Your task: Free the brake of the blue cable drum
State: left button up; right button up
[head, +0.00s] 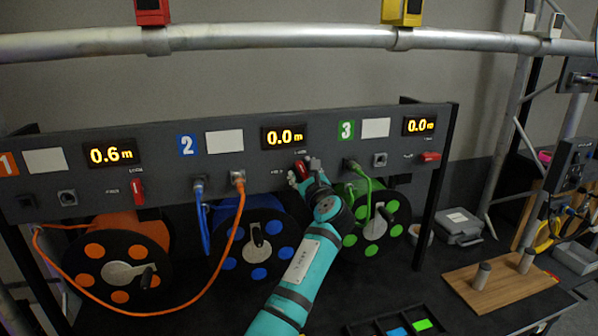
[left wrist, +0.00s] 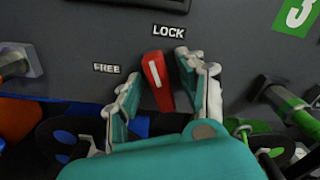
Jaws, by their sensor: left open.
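The blue cable drum (head: 229,262) hangs under panel section 2, its crank on the front. Its red brake lever (left wrist: 157,80) is on the panel in the left wrist view, nearly upright, its upper end closer to the LOCK label (left wrist: 168,31) than to the FREE label (left wrist: 106,68) on the left. My left gripper (head: 301,174) is at this lever, and in the left wrist view (left wrist: 155,88) its open fingers stand on either side of it, with gaps visible. In the head view the gripper partly hides the lever. My right gripper is not in view.
The orange drum (head: 88,250) and green drum (head: 350,240) flank the blue one. An orange cable (head: 222,262) loops from the left to a socket in section 2. A green cable (head: 369,190) hangs near my gripper. A wooden board (head: 480,292) lies right.

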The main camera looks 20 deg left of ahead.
pick_arm(q)
jog(key=shift+s+d+r, duration=0.15)
jog(key=shift+d, duration=0.05)
jog(key=shift+c, duration=0.7)
jog(key=shift+a, duration=0.1)
grip_shut()
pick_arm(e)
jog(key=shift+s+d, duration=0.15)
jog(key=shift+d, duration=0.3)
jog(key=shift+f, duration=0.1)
